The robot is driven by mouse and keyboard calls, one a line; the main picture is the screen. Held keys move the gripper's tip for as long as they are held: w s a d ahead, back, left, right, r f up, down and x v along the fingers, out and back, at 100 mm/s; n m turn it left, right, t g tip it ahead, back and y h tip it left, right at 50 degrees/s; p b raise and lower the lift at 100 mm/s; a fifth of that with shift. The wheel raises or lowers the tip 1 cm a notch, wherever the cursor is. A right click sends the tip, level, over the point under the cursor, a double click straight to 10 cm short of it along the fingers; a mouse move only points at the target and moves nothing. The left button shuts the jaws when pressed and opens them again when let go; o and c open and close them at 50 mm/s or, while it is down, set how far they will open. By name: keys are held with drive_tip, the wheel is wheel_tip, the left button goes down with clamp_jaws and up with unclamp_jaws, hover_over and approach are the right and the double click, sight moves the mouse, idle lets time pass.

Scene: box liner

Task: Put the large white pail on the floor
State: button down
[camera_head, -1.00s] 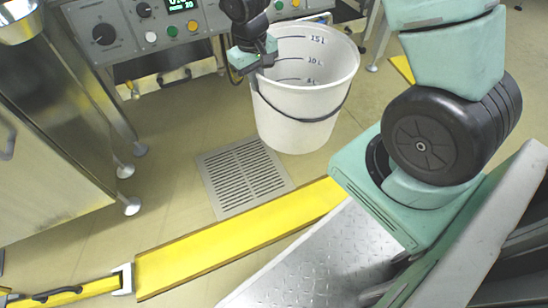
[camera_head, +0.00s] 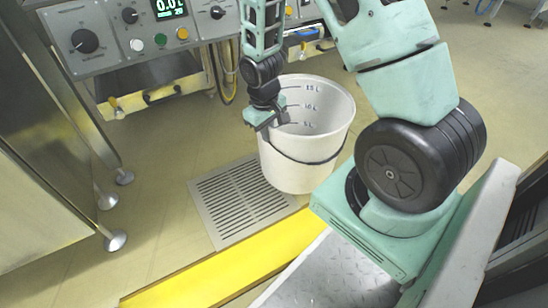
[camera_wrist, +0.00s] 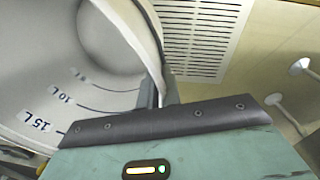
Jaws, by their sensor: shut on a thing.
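The large white pail (camera_head: 307,165) is upright in the head view, with a dark bail hanging across its front and litre marks inside. My gripper (camera_head: 269,119) is at the left side of its rim. In the wrist view, the pail's wall (camera_wrist: 110,45) fills the upper left, and its rim runs down between the jaws of my gripper (camera_wrist: 160,108). My gripper is shut on this rim. The pail's base is beside the right edge of a floor grate. I cannot tell whether the base touches the floor (camera_head: 165,215).
The grey floor grate (camera_head: 240,202) also shows in the wrist view (camera_wrist: 195,35). A yellow strip (camera_head: 230,268) runs along the floor in front. A control panel (camera_head: 150,35) stands behind, and a steel cabinet (camera_head: 40,190) is at left. Tan floor between them is clear.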

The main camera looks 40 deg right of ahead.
sight(268, 146)
wheel_tip(268, 146, down, 6)
drive_tip(key=b, duration=0.3)
drive_tip(key=shift+f, duration=0.2)
drive_tip(key=shift+r, duration=0.15)
drive_tip(key=c, duration=2)
unclamp_jaws()
drive_tip(key=o, duration=0.4)
